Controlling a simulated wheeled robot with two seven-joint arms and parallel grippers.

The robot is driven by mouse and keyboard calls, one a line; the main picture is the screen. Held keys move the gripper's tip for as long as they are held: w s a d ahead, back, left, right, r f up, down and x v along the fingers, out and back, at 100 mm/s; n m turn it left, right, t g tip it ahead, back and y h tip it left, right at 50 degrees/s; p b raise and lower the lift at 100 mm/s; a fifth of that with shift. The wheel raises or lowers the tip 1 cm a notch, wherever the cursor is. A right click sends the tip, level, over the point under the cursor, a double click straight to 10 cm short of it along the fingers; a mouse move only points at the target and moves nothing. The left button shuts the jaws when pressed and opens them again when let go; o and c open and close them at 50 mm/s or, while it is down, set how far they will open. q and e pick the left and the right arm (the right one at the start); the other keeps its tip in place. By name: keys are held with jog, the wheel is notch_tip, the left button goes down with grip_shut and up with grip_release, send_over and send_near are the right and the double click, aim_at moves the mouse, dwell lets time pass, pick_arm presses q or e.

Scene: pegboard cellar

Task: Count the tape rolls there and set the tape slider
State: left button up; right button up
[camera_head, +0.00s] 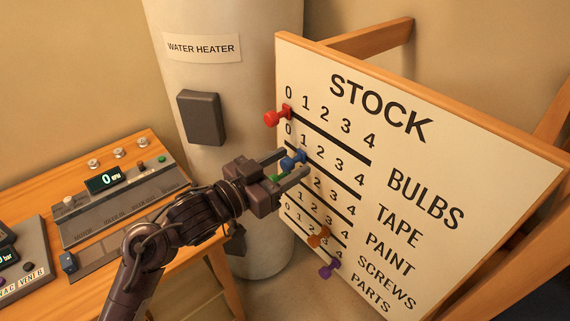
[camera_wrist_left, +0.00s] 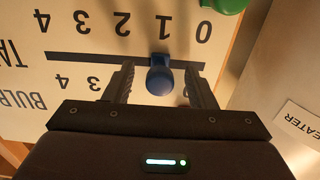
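The STOCK board (camera_head: 480,170) has a row for tape with a dark track and numbers 0 to 4. The blue tape slider (camera_head: 293,160) stands near the 1 on its track. My left gripper (camera_head: 296,163) is at the board, one finger on each side of the blue knob. The left wrist view shows the board upside down, with the blue knob (camera_wrist_left: 160,79) between the open fingers (camera_wrist_left: 160,85) and a gap on both sides. The fingers and knob hide some tape numbers. No tape rolls show. My right gripper is out of view.
The red slider (camera_head: 275,117) is at 0. The green slider (camera_head: 278,178) is partly hidden by my gripper. Orange (camera_head: 318,236) and purple (camera_head: 329,267) sliders sit lower. A water heater (camera_head: 225,90) stands behind; a wooden bench (camera_head: 60,190) with devices is at left.

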aim_at(335, 179)
pick_arm(q)
jog(key=c, duration=0.7)
jog(key=shift+s, duration=0.1)
jog(key=shift+s+d, duration=0.95)
jog(key=shift+s, duration=0.3)
jog(key=shift+s+d, duration=0.75)
jog(key=shift+s, duration=0.3)
jog(key=shift+s+d, duration=0.75)
jog(key=shift+s, duration=0.25)
jog(key=o, duration=1.6)
jog(key=shift+o, duration=0.2)
jog(key=shift+s+a, duration=0.1)
jog(key=shift+a, duration=0.1)
jog(key=shift+a, duration=0.1)
